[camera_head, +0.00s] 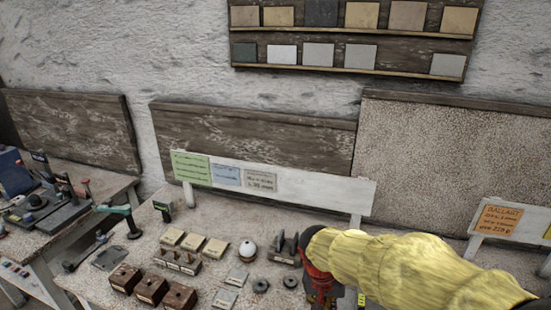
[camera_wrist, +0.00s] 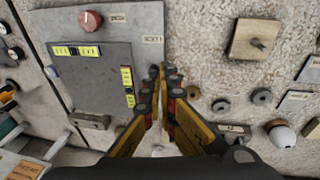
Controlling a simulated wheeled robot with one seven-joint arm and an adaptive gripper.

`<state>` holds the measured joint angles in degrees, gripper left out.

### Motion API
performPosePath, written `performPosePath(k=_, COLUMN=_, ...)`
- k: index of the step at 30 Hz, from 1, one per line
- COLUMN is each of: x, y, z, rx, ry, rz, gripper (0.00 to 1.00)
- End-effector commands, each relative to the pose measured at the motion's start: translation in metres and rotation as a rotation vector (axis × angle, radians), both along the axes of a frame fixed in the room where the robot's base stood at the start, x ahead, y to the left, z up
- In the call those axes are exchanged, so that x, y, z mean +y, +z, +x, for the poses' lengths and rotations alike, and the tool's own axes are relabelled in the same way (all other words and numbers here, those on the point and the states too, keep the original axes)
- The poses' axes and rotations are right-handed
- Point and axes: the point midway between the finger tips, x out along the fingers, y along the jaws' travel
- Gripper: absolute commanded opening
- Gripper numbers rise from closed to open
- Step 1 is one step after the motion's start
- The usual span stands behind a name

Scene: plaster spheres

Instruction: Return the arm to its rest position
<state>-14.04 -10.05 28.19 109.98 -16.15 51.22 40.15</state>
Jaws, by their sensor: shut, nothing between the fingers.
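My arm, in a yellow sleeve, reaches in from the right edge of the head view and stretches over the right part of the workbench (camera_head: 150,235). My gripper (camera_head: 322,297) shows only in part at its end, dark and low near the bottom of the picture. In the wrist view my gripper (camera_wrist: 161,72) points at the bench top with its yellow and black fingers brought together at the tips. Nothing is held between them. The fingertips lie over the right side of a grey panel with a red knob (camera_wrist: 90,20).
A white ball (camera_head: 247,251), brown boxes (camera_head: 151,289), pale blocks (camera_head: 193,242) and small dark rings (camera_head: 261,285) stand left of my gripper. A white sign board (camera_head: 320,192) runs behind them.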

Motion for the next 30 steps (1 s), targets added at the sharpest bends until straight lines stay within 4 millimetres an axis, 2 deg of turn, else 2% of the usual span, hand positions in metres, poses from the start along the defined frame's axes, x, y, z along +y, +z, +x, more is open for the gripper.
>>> performPosePath(k=1, x=-0.003, y=0.014, z=-0.016, rx=0.003, ry=0.07, rz=0.02, gripper=0.0)
performPosePath(k=7, x=-0.015, y=0.067, z=-0.088, rx=-0.045, ry=0.348, rz=0.099, gripper=0.0)
performPosePath(k=12, x=-0.025, y=0.101, z=-0.137, rx=-0.168, ry=0.414, rz=0.133, gripper=0.0)
performPosePath(k=15, x=-0.031, y=0.117, z=-0.154, rx=-0.251, ry=0.375, rz=0.143, gripper=0.0)
performPosePath(k=21, x=-0.044, y=0.148, z=-0.164, rx=-0.367, ry=0.333, rz=0.124, gripper=0.0)
performPosePath(k=30, x=-0.048, y=0.151, z=-0.164, rx=-0.377, ry=0.318, rz=0.119, gripper=0.0)
